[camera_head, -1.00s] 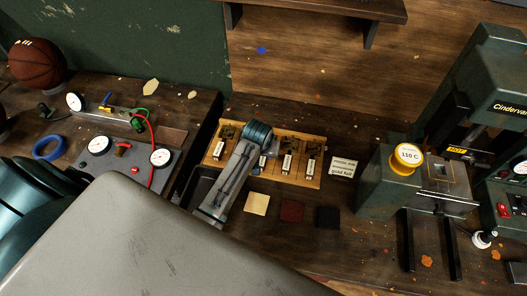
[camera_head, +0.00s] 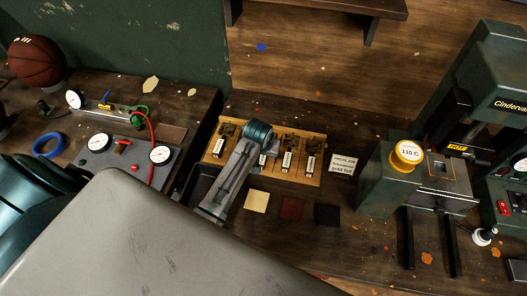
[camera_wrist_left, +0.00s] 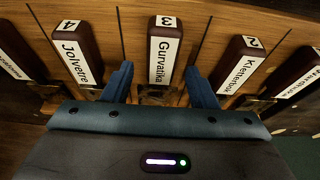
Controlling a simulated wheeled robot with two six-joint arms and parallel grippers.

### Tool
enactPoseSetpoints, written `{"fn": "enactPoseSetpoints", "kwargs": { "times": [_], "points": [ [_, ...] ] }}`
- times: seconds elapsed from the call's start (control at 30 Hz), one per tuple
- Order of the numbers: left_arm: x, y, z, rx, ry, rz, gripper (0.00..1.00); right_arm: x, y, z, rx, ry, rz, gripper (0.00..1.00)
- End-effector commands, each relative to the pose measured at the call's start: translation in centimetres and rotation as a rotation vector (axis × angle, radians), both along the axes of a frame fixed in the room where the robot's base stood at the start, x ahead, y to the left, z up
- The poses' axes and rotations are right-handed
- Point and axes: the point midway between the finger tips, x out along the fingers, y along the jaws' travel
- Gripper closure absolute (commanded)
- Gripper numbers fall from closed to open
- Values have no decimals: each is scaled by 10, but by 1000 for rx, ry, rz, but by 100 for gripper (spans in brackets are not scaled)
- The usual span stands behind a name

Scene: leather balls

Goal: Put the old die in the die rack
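The die rack (camera_head: 317,180) is a light wooden board at the back of the bench, with several labelled dark handles and brass dies. In the left wrist view the handles read 4 Jolvetre (camera_wrist_left: 76,50), 3 Gurvatika (camera_wrist_left: 164,50) and 2 Kletternok (camera_wrist_left: 239,72). My left gripper (camera_wrist_left: 160,84) is open, its blue fingers apart on either side of the Gurvatika handle's lower end. No die is clearly held; its body hides what lies below. In the head view my left wrist covers part of the rack. I cannot tell which die is the old one. My right gripper is out of view.
A green press (camera_head: 387,190) with a yellow 110 C dial (camera_head: 407,154) stands right. Cream (camera_head: 256,201), dark red (camera_head: 292,208) and black (camera_head: 327,215) squares lie before the rack. A card (camera_head: 343,164) lies beside it. A gauge panel (camera_head: 125,150) and basketball (camera_head: 36,62) are left.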

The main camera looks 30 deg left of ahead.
Motion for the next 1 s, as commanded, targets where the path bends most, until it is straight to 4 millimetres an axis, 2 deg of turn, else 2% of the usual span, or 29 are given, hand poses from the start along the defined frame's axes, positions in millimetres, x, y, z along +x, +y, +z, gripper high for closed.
{"fn": "enactPoseSetpoints", "kwargs": {
  "times": [0.2, 0.33, 0.8, 1.0],
  "points": [
    [-1, 0, 0, -1, 2, 0, 48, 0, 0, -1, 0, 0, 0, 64],
    [-4, -1, 8, 0, -1, 0, 48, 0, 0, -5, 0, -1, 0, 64],
    [-30, -8, 87, -1, -3, 0, 48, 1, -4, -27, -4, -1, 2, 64],
    [-36, -9, 101, -1, 0, 0, 48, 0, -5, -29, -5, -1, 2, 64]
  ]
}}
